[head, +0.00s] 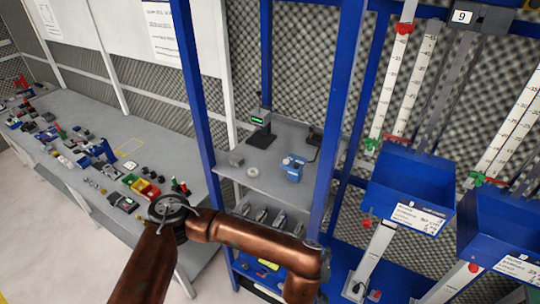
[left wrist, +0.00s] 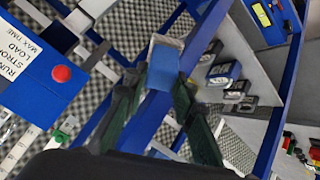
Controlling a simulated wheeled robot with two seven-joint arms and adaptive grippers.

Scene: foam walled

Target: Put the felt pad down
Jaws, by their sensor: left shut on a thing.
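My left gripper (left wrist: 160,84) shows in the left wrist view with its two dark green fingers on either side of a small block. It is shut on this block, which I take for the felt pad (left wrist: 163,66); it is blue with a pale grey edge. The pad sticks out past the fingertips, clear of any surface that I can make out. In the head view my copper-coloured left arm reaches across the bottom, but its gripper and the pad are out of frame. My right gripper is in neither view.
A grey shelf (head: 228,180) in a blue frame carries a blue device (head: 293,168), a white ring (head: 252,172) and a stand with a green display (head: 260,132). Blue bins (head: 412,188) hang at right by white scales. A long cluttered bench (head: 95,130) stands at left.

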